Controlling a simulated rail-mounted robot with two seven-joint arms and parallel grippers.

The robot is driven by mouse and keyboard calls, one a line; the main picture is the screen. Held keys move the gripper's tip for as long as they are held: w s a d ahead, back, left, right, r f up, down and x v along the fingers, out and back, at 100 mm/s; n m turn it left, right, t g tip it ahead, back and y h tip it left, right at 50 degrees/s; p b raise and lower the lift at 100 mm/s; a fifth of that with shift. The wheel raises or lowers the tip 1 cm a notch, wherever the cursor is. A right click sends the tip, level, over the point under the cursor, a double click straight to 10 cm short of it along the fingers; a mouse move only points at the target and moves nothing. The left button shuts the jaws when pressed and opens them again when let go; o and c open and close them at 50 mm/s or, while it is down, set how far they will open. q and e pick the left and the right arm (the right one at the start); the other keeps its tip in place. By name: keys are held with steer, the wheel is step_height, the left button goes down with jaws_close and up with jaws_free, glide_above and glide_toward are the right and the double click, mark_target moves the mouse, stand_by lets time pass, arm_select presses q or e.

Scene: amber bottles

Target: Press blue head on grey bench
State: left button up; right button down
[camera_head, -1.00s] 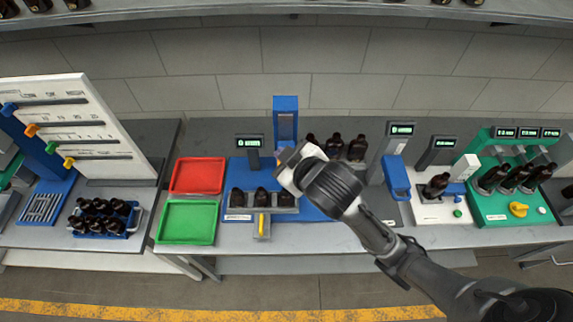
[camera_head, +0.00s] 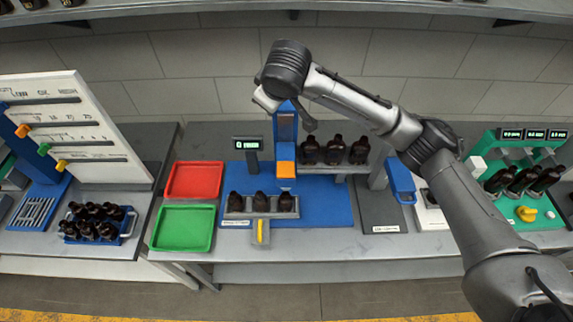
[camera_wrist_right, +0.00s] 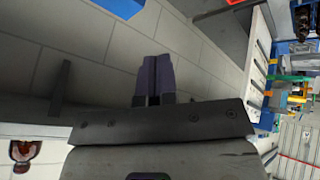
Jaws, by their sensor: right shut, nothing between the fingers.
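A blue block-shaped head (camera_head: 400,180) stands on a grey base plate (camera_head: 381,216) on the grey bench (camera_head: 330,244), right of the blue station. A blue column (camera_head: 286,125) with an orange block (camera_head: 286,169) low on its front stands on a blue base. My right arm reaches in from the right, its wrist raised in front of the wall near the column's top. My right gripper (camera_wrist_right: 153,80) is shut and empty; its fingertips are hard to make out in the head view. A blue piece shows at the wrist view's top edge. My left gripper is not in view.
Three amber bottles (camera_head: 261,202) sit in a front holder with a yellow handle, and three more (camera_head: 334,151) on a rear rack. Red (camera_head: 193,180) and green (camera_head: 182,228) trays lie left. A green station (camera_head: 526,205) with bottles stands right, partly behind my arm.

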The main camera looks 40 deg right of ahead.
steer(key=s+f+m+g+y, duration=0.1)
steer(key=s+f+m+g, duration=0.3)
steer(key=m, duration=0.6)
steer(key=shift+s+d+f+m+g+y, duration=0.25)
steer(key=shift+d+f+m+g+y, duration=0.2)
steer(key=shift+f+g, duration=1.05)
steer(key=shift+f, duration=0.2)
steer(key=p, duration=0.3)
glide_toward(287, 170)
step_height(287, 170, down, 7)
steer(key=shift+f, duration=0.3)
